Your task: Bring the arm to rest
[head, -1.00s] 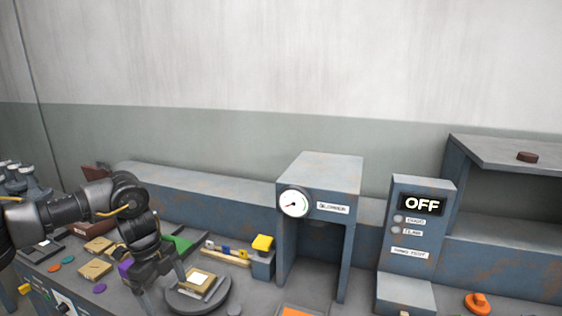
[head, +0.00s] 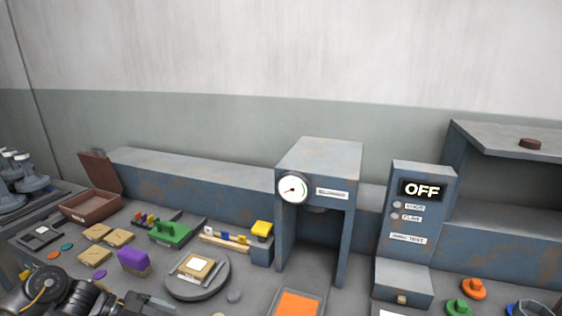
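My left arm comes in at the bottom left corner, low in the head view. Its gripper (head: 147,304) is at the bottom edge, in front of the round grey plate and partly cut off by the frame. I cannot tell whether its fingers are open or shut. The round plate (head: 198,290) carries a tan square block with a pale top (head: 196,267), and the arm is apart from both. My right gripper is not in view.
A purple block (head: 133,261), tan tiles (head: 95,255) and a green piece (head: 170,233) lie on the left bench. A gauge press (head: 319,160) stands mid-bench. A panel reading OFF (head: 423,190) is to its right. An open brown box (head: 91,206) is at back left.

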